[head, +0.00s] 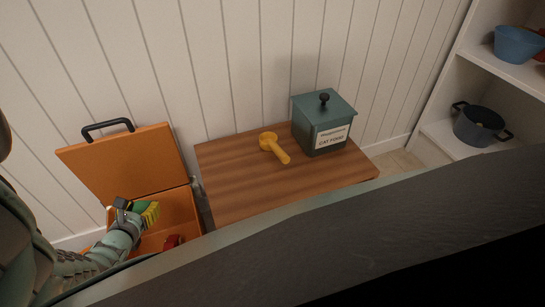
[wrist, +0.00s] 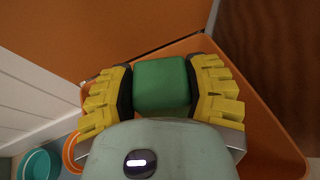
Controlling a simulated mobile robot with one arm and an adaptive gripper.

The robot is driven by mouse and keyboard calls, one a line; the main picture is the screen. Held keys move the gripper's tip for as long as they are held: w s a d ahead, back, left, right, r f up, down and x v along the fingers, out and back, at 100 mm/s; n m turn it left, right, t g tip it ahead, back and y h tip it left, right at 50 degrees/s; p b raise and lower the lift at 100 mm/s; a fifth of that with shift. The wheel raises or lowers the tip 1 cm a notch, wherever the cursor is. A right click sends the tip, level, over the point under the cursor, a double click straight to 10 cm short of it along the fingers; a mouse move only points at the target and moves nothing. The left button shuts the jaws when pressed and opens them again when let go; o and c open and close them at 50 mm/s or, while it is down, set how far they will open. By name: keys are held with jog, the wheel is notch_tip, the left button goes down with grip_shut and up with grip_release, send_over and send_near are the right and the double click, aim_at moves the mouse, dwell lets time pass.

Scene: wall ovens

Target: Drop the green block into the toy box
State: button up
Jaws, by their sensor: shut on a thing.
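The green block (wrist: 162,84) is between the yellow fingers of my gripper (wrist: 162,90) in the wrist view, with both fingers against its sides. In the head view my gripper (head: 145,211) is at the lower left, over the open orange toy box (head: 178,208), and a little of the green block (head: 138,206) shows. The box's lid (head: 125,165) stands raised against the wall, with a dark handle. The box's orange rim (wrist: 270,125) shows around and below the block in the wrist view. My arm hides part of the box's inside.
A red toy (head: 173,241) lies in the box. A wooden table (head: 235,180) beside the box holds a yellow scoop (head: 274,147) and a cat food canister (head: 323,122). A shelf (head: 460,100) at the right holds a pot and bowl. A teal container (wrist: 38,164) is at the wrist view's lower left.

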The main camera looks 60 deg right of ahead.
jog(key=shift+s+d+f, duration=0.2)
jog(key=shift+f, duration=0.15)
notch_tip(320, 180, down, 4)
jog(key=b, duration=0.4)
jog(key=shift+w+f+b, duration=0.1)
jog(key=shift+f+b, duration=0.05)
jog(key=shift+b, duration=0.15)
jog(key=shift+f+b, duration=0.6)
jog(key=shift+f, duration=0.05)
jog(key=o, duration=1.2)
jog(key=shift+a, duration=0.1)
